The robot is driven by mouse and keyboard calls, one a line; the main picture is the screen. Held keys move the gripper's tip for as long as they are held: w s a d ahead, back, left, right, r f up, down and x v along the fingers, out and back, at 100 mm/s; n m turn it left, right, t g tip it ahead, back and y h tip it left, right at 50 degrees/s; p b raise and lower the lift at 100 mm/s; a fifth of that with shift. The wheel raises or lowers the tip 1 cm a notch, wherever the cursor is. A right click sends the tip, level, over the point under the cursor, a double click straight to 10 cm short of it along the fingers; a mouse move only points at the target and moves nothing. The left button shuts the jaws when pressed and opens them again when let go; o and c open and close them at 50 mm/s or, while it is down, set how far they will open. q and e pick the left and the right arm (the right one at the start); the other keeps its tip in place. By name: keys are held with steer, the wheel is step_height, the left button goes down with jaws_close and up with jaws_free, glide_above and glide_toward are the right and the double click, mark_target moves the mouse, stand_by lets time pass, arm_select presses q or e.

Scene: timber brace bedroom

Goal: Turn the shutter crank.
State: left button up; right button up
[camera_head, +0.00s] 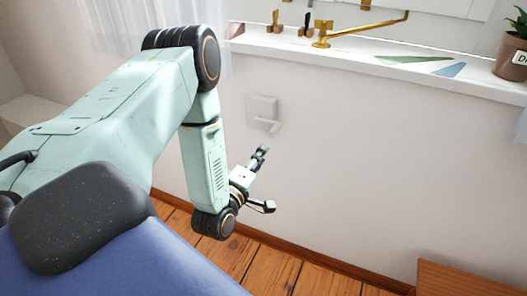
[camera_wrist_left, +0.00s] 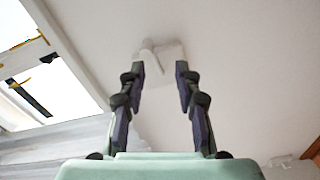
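The shutter crank (camera_head: 268,124) is a small white handle on a pale square wall plate (camera_head: 261,106), below the window sill. In the left wrist view the crank (camera_wrist_left: 149,56) and its plate (camera_wrist_left: 171,52) show beyond the fingertips, roughly between them. My left gripper (camera_head: 266,178) is open and empty, below the crank in the head view and apart from it. In the left wrist view its two dark fingers (camera_wrist_left: 160,69) are spread with a clear gap. My right gripper is not in view.
The white sill (camera_head: 350,58) above carries brass fittings (camera_head: 322,35), green and blue flat pieces (camera_head: 413,59) and a potted plant (camera_head: 511,60) at the right. A sheer curtain (camera_head: 150,20) hangs at the left. A wooden piece (camera_head: 470,280) stands at the lower right. The wall around the crank is bare.

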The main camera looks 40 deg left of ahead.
arm_select(q)
steer(key=s+f+p, duration=0.1)
steer(key=f, duration=0.1)
steer(key=s+d+f+m+g, duration=0.1)
steer(key=f, duration=0.1)
steer(key=s+d+f+m+h+p, duration=0.1)
steer(key=shift+s+f+p, duration=0.2)
steer(key=shift+f+p, duration=0.15)
steer(key=shift+f, duration=0.05)
steer(key=c, duration=0.5)
steer(key=f+m, duration=0.1)
steer(key=m, duration=0.1)
steer(key=f+m+p, duration=0.1)
steer(key=shift+s+d+m, duration=0.2)
steer(key=shift+s+m, duration=0.1)
steer(key=shift+m, duration=0.1)
jaws_close()
steer(key=w+a+r+n+t+y, duration=0.1)
steer(key=w+r+n, duration=0.2)
steer(key=n, duration=1.2)
steer(key=w+a+r+n+t+y, duration=0.2)
steer(key=w+r+n, duration=0.2)
steer(key=w+n, duration=0.4)
steer(key=shift+w+a+n, duration=0.2)
steer(key=shift+n, duration=3.7)
